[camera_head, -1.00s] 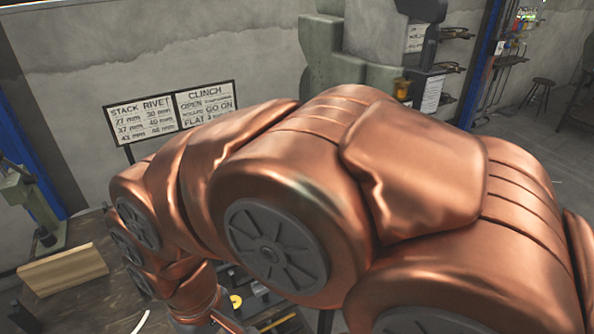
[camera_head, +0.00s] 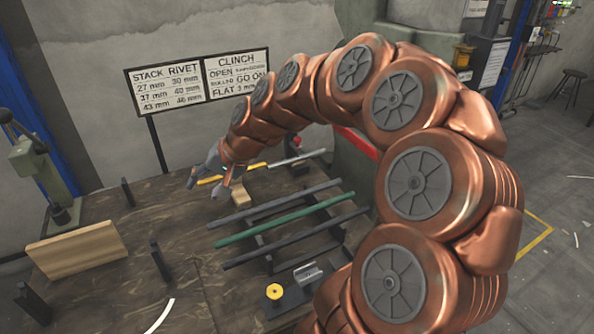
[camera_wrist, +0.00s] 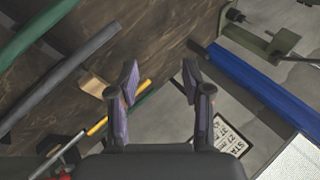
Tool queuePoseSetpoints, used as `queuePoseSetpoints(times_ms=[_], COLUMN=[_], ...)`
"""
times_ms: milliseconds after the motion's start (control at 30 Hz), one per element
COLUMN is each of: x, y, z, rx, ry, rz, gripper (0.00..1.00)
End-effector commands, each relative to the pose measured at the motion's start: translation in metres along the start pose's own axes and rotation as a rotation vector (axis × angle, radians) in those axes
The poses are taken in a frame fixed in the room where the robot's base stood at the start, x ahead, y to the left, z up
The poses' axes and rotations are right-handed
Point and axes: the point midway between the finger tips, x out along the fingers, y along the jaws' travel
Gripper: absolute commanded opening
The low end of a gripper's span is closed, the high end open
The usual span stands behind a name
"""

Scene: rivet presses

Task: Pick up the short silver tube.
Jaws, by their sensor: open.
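Two silver pieces show in the head view, and I cannot tell for sure which is the short silver tube. One short silver piece (camera_head: 307,273) lies in a dark holder at the table's near edge. A slimmer silver rod (camera_head: 298,158) lies at the back of the table, in line with a yellow rod (camera_head: 232,174). My gripper (camera_head: 207,186) is open and empty above the back left of the table, apart from both. In the wrist view my gripper (camera_wrist: 160,76) has nothing between its fingers.
Two dark rods (camera_head: 262,212) and a green rod (camera_head: 285,220) lie across a rack mid-table. A wooden block (camera_head: 78,247) and dark posts (camera_head: 160,260) stand on the left. A sign (camera_head: 198,83) stands behind. The table's left middle is mostly clear.

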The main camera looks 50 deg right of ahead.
Motion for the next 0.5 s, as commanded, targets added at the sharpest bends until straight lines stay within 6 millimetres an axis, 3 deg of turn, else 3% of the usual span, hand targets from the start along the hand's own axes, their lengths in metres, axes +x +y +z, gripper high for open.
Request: queuePoseSetpoints(times_ms=[33,167,300,400,500], x=[0.010,0.005,-0.014,-0.029,-0.046], y=[0.023,0.081,0.173,0.242,0.297], z=[-0.032,-0.115,-0.189,-0.222,-0.240], rx=[0.084,0.294,0.526,0.670,0.773], ry=[0.059,0.235,0.433,0.553,0.650], rz=[-0.037,-0.123,-0.189,-0.216,-0.231], gripper=[0.49,0.49,0.49,0.49,0.49])
